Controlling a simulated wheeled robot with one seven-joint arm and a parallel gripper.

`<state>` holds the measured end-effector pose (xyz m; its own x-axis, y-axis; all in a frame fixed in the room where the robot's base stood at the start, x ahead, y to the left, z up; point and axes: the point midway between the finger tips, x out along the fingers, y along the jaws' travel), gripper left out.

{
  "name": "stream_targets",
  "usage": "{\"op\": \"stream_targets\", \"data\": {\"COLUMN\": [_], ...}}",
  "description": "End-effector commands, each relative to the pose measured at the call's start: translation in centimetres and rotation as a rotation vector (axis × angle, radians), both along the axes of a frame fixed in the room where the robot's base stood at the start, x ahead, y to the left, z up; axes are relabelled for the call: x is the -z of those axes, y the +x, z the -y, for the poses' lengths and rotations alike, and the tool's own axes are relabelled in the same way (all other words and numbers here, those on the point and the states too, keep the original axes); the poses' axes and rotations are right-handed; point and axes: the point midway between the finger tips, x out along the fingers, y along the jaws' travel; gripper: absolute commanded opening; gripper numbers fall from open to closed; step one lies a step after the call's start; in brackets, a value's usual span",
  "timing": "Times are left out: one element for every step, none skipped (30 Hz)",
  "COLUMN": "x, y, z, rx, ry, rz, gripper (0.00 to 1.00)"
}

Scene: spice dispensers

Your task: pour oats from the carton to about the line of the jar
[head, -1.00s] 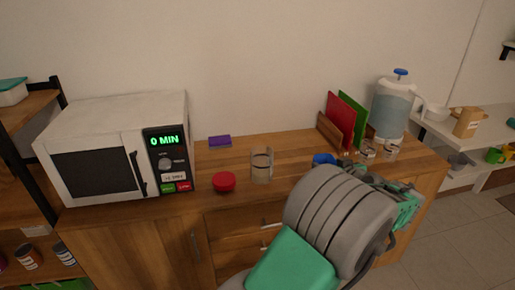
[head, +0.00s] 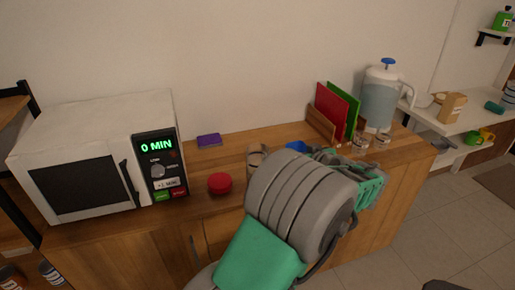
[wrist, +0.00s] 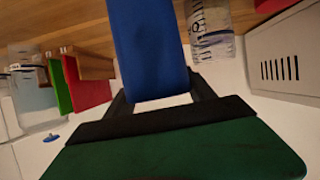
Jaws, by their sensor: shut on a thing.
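My gripper (wrist: 160,98) is shut on a blue carton (wrist: 150,45), which runs up out of the top of the wrist view. In the head view only a small blue part of the carton (head: 298,146) shows above my arm. The clear jar (head: 257,154) stands on the wooden counter, its lower part hidden by my arm. In the wrist view the jar (wrist: 210,32) is just right of the carton, with dark markings on its side. The two look apart there. The carton's opening and any oats are not visible.
A red lid (head: 220,184) and a purple block (head: 208,140) lie left of the jar. A microwave (head: 95,165) fills the counter's left. Red (head: 331,107) and green boards, small jars (head: 361,143) and a water dispenser (head: 383,95) stand at the right.

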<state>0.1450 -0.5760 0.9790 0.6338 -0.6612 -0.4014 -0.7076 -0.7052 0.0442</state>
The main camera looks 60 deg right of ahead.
Motion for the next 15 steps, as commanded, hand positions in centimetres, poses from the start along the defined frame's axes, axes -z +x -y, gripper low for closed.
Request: {"op": "stream_targets", "data": {"x": [-0.5,-0.6,-0.8,-0.9,-0.9,-1.0,-1.1,-1.1,-1.1,-1.1,-1.1,-1.2,-1.3,-1.3,-1.3], "y": [0.3,0.5,0.7,0.8,1.1,1.3,1.4,1.6,1.8,2.0,2.1,2.4,2.5,2.7,3.0], "z": [-0.1,-0.2,-0.3,-0.3,-0.4,-0.5,-0.5,-0.6,-0.7,-0.7,-0.7,-0.8,-0.8,-0.9,-0.9], "rx": [-0.003,-0.004,-0.004,-0.005,-0.006,-0.007,-0.007,-0.007,-0.008,-0.008,-0.007,-0.008,-0.008,-0.008,-0.009], "ry": [-0.008,-0.012,-0.017,-0.021,-0.025,-0.031,-0.035,-0.04,-0.044,-0.047,-0.051,-0.057,-0.061,-0.064,-0.07], "rz": [-0.017,-0.03,-0.047,-0.061,-0.077,-0.096,-0.111,-0.125,-0.145,-0.159,-0.174,-0.193,-0.208,-0.221,-0.241], "gripper": [0.0,0.0,0.0,0.0,0.0,0.0,0.0,0.0,0.0,0.0,0.0,0.0,0.0,0.0,0.0]}}
